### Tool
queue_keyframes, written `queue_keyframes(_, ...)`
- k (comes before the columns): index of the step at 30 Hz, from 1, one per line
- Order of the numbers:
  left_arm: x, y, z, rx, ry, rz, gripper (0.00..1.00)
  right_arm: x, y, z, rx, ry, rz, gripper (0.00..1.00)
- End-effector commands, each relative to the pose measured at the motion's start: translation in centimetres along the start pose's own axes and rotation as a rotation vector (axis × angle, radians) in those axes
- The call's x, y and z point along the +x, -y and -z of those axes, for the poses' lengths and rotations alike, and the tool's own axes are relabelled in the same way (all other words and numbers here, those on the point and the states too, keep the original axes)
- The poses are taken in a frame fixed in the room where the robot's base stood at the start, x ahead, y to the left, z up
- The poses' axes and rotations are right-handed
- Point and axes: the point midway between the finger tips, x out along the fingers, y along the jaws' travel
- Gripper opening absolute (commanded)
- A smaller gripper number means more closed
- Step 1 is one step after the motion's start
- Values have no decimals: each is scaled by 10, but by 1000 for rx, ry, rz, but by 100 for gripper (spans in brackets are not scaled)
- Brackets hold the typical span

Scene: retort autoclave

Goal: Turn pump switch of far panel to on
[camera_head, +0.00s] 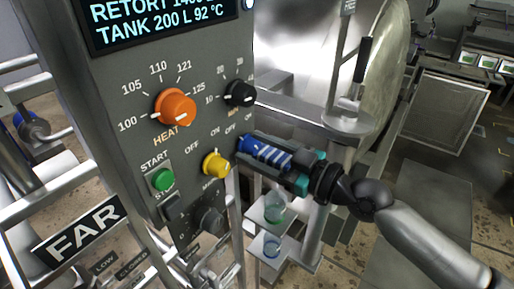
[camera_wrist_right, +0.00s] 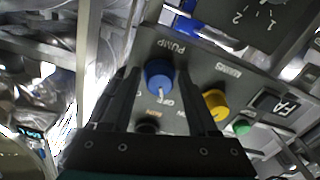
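The far panel (camera_head: 120,130) carries a FAR plate and fills the left of the head view. Its blue pump knob (camera_wrist_right: 158,74) shows in the wrist view under upside-down PUMP lettering. The knob's white mark points toward the OFF label. My right gripper (camera_head: 264,152) reaches the panel's right edge from the right and hides most of this knob in the head view. In the wrist view its two dark fingers lie on either side of the knob, with gaps between; contact is not visible. My left gripper is not in view.
The yellow knob (camera_head: 216,164), orange HEAT knob (camera_head: 175,107), black knob (camera_head: 240,93) and green START button (camera_head: 161,180) are close by on the panel. A round steel vessel door (camera_head: 385,60) and a black-gripped lever (camera_head: 363,60) stand behind my right arm.

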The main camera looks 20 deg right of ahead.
Motion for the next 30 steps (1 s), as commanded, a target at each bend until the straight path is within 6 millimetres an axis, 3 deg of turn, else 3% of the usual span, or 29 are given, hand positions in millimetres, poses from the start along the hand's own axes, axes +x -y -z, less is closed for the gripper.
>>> queue_keyframes(2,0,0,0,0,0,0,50,0,0,0,0,0,0,50)
queue_keyframes(15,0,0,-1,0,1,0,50,0,0,0,0,0,0,0)
queue_keyframes(30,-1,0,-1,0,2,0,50,0,0,0,62,-1,0,0)
